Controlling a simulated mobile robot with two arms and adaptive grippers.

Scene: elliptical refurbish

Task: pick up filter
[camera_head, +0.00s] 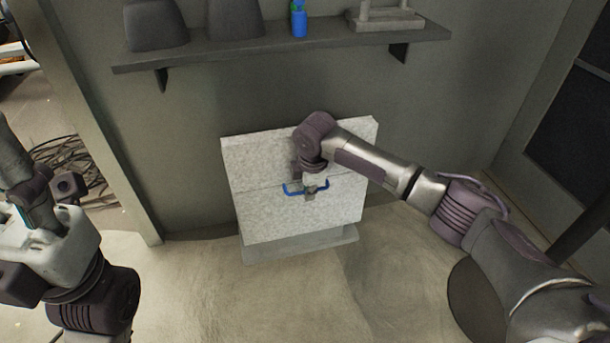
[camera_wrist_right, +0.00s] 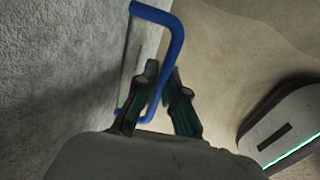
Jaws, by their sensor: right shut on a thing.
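The filter (camera_head: 290,215) is a pale grey, speckled, box-like panel with a horizontal seam. It stands upright against the wall on a low grey base. A blue handle (camera_head: 292,190) sticks out of its front. My right gripper (camera_head: 311,192) is at the handle, in front of the panel. In the right wrist view, the right gripper's dark green fingers (camera_wrist_right: 163,80) are shut on the blue handle (camera_wrist_right: 176,40), one on each side of its bar. The panel's speckled face (camera_wrist_right: 60,70) fills the left of that view. My left arm is at the left; its fingertips cannot be made out.
A dark wall shelf (camera_head: 280,50) above the filter holds dark containers (camera_head: 155,25), a blue bottle (camera_head: 299,22) and a pale stand (camera_head: 385,18). Cables (camera_head: 65,155) lie beyond the wall edge at left. The sandy floor (camera_head: 250,300) in front is clear.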

